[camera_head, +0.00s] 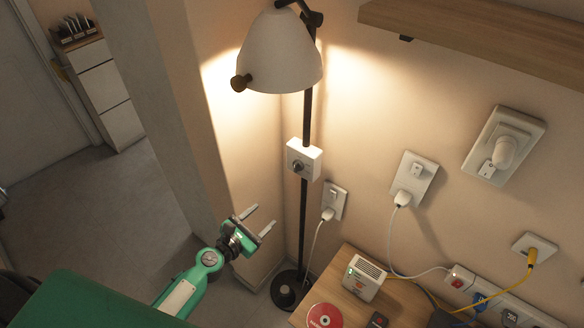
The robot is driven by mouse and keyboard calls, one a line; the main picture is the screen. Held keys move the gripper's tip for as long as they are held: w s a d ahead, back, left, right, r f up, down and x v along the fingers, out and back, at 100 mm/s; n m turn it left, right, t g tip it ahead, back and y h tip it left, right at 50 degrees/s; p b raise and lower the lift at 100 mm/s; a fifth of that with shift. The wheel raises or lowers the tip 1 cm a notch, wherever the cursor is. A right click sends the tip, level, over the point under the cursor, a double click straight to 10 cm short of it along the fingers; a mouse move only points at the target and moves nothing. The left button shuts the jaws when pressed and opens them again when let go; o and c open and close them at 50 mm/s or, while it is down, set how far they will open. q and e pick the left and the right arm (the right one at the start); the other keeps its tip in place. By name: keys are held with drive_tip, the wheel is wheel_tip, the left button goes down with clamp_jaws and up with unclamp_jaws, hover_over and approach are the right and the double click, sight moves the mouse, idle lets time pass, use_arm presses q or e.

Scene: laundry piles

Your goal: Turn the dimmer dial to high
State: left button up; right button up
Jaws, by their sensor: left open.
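The dimmer dial (298,166) is a dark round knob on a small white box (311,153) fixed to the lamp's black pole (303,214). The lamp's white shade (281,52) hangs above it and throws warm light on the walls. I cannot tell the dial's exact setting. My left gripper (258,222) is green with two pale fingers. It is open and empty, below and left of the dial and apart from it. My right gripper is not in view.
A wooden table (346,314) stands at the lower right with a white box device (366,278) and a red disc (325,318). Wall sockets with plugs and cords line the right wall. A wooden shelf (480,35) juts out above. The floor at left is clear.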

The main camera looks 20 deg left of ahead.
sight(295, 168)
use_arm(q)
wheel_tip(295, 168, up, 8)
drive_tip(key=n+t, duration=0.1)
drive_tip(key=n, duration=0.2)
drive_tip(key=shift+h, duration=0.4)
drive_tip(key=p+x, duration=0.1)
drive_tip(key=x, duration=0.8)
drive_tip(key=p+x, duration=0.1)
drive_tip(key=x, duration=0.4)
drive_tip(key=shift+w+d+r+p, duration=0.2)
drive_tip(key=shift+r+p, duration=0.05)
drive_tip(key=shift+p, duration=0.1)
drive_tip(key=c, duration=0.9)
